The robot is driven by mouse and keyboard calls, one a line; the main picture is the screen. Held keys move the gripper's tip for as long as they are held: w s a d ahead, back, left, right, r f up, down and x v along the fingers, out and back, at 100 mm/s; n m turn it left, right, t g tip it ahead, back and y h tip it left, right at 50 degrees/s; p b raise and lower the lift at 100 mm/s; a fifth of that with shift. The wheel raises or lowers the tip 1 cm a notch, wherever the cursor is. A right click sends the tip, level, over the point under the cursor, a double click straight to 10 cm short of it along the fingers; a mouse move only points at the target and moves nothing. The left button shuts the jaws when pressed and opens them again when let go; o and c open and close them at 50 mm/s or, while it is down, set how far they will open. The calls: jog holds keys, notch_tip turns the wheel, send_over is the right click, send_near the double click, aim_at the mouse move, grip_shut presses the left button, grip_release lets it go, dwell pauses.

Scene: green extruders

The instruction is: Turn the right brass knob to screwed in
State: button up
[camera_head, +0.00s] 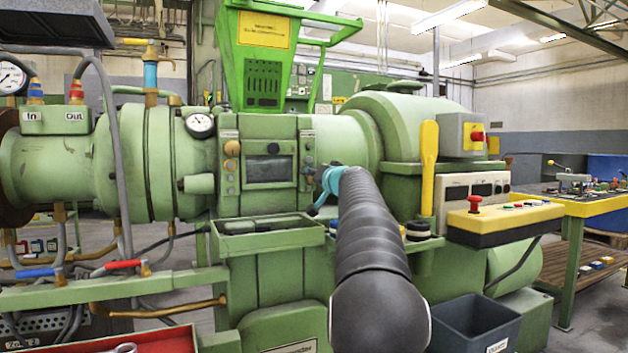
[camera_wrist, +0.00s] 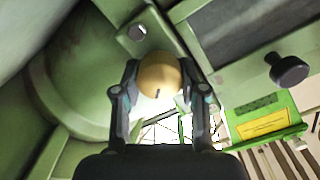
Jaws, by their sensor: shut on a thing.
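A round brass knob (camera_wrist: 160,74) with a short dark mark on its face sits between the two fingers of my gripper (camera_wrist: 160,86) in the wrist view. The fingers touch it from both sides, shut on it. Behind it is a green machine panel with a hex bolt (camera_wrist: 137,32). In the head view my gripper (camera_head: 318,188) is at the right edge of the machine's front panel, mostly hidden by my arm. The held knob cannot be made out there. Another brass knob (camera_head: 232,147) is on the panel's left side.
A black knob (camera_wrist: 288,70) stands out to the right of the held knob in the wrist view. In the head view, a green tray (camera_head: 270,245) juts out below the panel. A yellow lever (camera_head: 428,165) and a control box (camera_head: 505,218) stand right of my arm.

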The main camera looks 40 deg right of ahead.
jog(key=m, duration=0.6)
jog(key=m+p, duration=0.1)
jog(key=m, duration=0.5)
jog(key=shift+d+f+m, duration=0.1)
jog(key=shift+m, duration=0.3)
jog(key=m+p, duration=0.1)
jog(key=m, duration=0.2)
jog(key=shift+m+p, duration=0.3)
jog(key=shift+p, duration=0.05)
jog(key=m+p, duration=0.1)
jog(key=m, duration=0.2)
jog(key=shift+f+m, duration=0.1)
jog(key=shift+m, duration=0.2)
jog(key=m+p, duration=0.2)
jog(key=m, duration=0.4)
jog(key=shift+f, duration=0.15)
jog(key=shift+m, duration=0.3)
jog(key=o, duration=1.1)
jog(key=shift+o, duration=0.2)
